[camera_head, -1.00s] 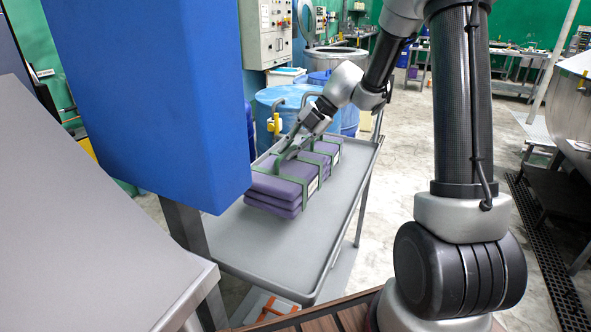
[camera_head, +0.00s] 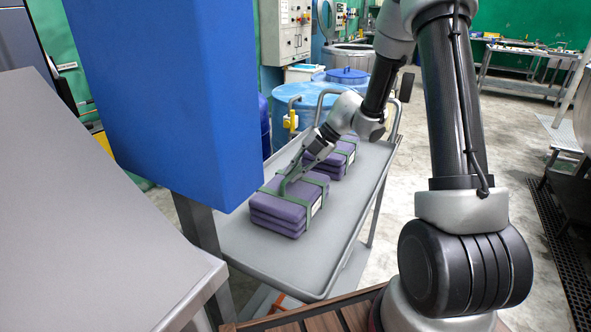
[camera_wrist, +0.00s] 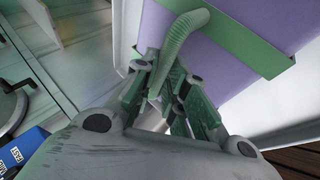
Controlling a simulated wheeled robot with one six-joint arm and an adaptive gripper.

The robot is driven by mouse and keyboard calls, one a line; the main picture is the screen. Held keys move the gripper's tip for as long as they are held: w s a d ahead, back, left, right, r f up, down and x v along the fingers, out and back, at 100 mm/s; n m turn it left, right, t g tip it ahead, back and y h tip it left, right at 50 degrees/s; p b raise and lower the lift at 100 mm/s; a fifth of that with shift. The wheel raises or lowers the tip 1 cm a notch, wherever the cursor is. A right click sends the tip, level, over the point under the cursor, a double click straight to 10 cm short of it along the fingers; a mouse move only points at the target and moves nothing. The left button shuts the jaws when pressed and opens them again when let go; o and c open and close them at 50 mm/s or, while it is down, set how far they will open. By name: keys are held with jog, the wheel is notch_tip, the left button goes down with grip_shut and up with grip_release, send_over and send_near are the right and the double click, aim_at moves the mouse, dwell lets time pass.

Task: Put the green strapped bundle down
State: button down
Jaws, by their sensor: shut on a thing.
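The near bundle (camera_head: 277,211) is a stack of purple folded pieces with green straps, a pale label and a green handle. It is level over the grey cart's top, at or very near its surface; I cannot tell if it touches. My gripper (camera_head: 289,180) comes down from above right and is shut on the green handle. In the wrist view the fingers (camera_wrist: 172,98) close around the ribbed green handle (camera_wrist: 178,38), with the bundle's purple side (camera_wrist: 240,55) and a green strap behind. The bundle's underside is hidden.
A second purple, green-strapped bundle (camera_head: 338,160) sits on the cart (camera_head: 300,268) just behind. The cart's raised rim runs around it; its front part is bare. A blue box-shaped body (camera_head: 165,100) and grey table (camera_head: 90,220) stand left. Blue drums (camera_head: 322,100) stand behind.

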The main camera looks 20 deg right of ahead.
jog(key=c, duration=1.4)
grip_release()
jog(key=shift+c, duration=0.2)
